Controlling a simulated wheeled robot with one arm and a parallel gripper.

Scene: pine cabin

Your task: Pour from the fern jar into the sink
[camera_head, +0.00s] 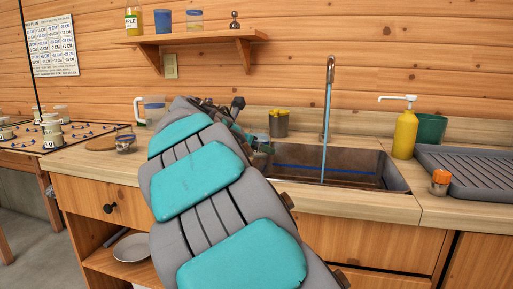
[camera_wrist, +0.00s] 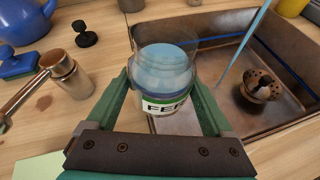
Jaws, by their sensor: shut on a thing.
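The fern jar (camera_wrist: 165,75) is a clear jar with a white label reading "FER" and blue contents, seen upright or nearly so in the wrist view. My gripper (camera_wrist: 162,96) is shut on it, a green finger on each side. The sink (camera_wrist: 225,125) lies directly to the jar's right, with a strainer (camera_wrist: 260,88) in its floor. In the head view the sink (camera_head: 350,168) is right of my gripper (camera_head: 255,142), and my arm hides most of the jar there. The faucet (camera_head: 330,75) runs a blue stream (camera_head: 326,130) into the sink.
A pot with yellow contents (camera_head: 278,124) stands behind the sink's left end. A metal pot with a long handle (camera_wrist: 66,75) and blue kettle (camera_wrist: 20,20) are left of the jar.

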